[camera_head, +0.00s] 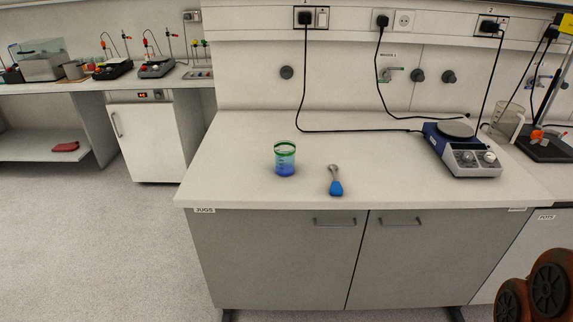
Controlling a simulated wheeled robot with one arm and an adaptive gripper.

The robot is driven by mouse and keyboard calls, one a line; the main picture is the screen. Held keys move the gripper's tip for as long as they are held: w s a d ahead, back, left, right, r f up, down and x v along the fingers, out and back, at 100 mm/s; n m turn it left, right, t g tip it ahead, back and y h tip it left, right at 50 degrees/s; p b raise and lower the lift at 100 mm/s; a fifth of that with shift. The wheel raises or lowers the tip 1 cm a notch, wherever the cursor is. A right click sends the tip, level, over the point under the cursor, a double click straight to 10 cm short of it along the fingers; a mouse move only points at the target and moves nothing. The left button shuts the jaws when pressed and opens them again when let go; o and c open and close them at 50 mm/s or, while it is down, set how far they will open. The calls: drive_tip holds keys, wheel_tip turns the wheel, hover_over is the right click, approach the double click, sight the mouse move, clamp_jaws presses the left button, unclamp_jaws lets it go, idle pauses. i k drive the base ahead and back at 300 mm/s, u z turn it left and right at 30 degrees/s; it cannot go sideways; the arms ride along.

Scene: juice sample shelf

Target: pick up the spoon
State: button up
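The spoon (335,182) lies on the white lab counter (250,185), near its front edge and right of the middle of the left half. Its blue end points toward the front edge and its grey end points toward the wall. Nothing covers it. My gripper is not in view. Orange and black round parts at the bottom right look like my arm, well to the right of the spoon and low in the picture.
A beaker (285,160) with a green rim and blue contents stands left of the spoon, apart from it. A blue hotplate (462,150) stands farther right, with black cables behind. The counter around the spoon is clear. Cabinet doors with handles (335,222) are below.

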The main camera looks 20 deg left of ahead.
sight(335, 177)
drive_tip(key=u, duration=0.95)
drive_tip(key=i, duration=0.8)
drive_tip(key=u, duration=0.9)
